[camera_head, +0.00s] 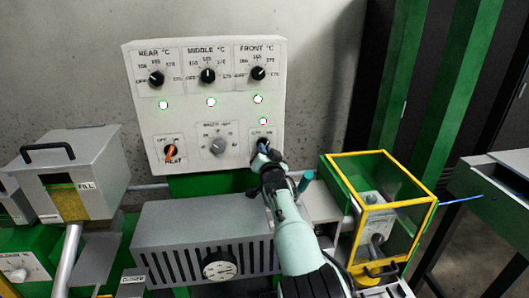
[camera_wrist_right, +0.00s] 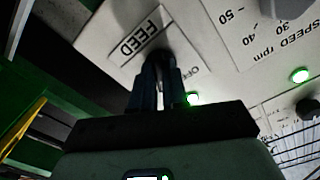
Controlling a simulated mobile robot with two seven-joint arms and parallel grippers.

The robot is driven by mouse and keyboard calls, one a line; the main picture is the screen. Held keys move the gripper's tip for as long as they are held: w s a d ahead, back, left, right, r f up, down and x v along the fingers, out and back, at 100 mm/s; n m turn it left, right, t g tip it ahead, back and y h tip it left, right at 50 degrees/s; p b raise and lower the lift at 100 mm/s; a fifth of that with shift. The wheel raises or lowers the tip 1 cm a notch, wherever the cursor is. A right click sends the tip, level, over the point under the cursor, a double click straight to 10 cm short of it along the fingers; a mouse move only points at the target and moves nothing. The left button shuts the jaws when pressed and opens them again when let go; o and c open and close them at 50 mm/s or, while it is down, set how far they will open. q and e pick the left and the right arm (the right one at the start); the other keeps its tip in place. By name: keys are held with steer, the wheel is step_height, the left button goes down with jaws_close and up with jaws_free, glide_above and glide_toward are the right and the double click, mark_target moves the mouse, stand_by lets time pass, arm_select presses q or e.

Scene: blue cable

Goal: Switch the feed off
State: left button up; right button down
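The feed switch (camera_head: 262,143) is a small dark knob at the lower right of the white control panel (camera_head: 190,122). In the right wrist view the dark feed knob (camera_wrist_right: 159,62) sits beside the FEED label, with OFF lettering partly visible to its right. My right gripper (camera_head: 265,152) is at the knob. In the wrist view its two fingers (camera_wrist_right: 158,80) lie close on either side of the knob and appear shut on it. The fingers hide much of the knob, so its pointer direction is unclear. A green lamp (camera_wrist_right: 193,98) near it is lit. My left gripper is out of view.
The heat switch (camera_head: 171,152) with an orange pointer, the speed dial (camera_head: 218,146) and three temperature dials share the panel. A yellow-framed clear box (camera_head: 385,195) stands right of my arm. A grey vented housing (camera_head: 205,240) is below the panel. A fill hopper (camera_head: 75,175) stands left.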

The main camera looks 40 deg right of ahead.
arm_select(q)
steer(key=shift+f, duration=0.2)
arm_select(e)
steer(key=shift+n, duration=0.3)
arm_select(q)
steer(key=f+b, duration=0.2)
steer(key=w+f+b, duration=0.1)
steer(key=b, duration=0.2)
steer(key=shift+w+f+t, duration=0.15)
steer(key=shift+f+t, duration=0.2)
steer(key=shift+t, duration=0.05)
arm_select(e)
steer(key=n, duration=1.1)
steer(key=shift+s+d, duration=0.1)
steer(key=shift+d, duration=0.1)
steer(key=shift+n, duration=0.3)
steer(key=c, duration=1.1)
jaws_free()
steer(key=shift+c, duration=0.2)
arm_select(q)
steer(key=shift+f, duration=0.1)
arm_select(e)
steer(key=shift+s+a, duration=0.1)
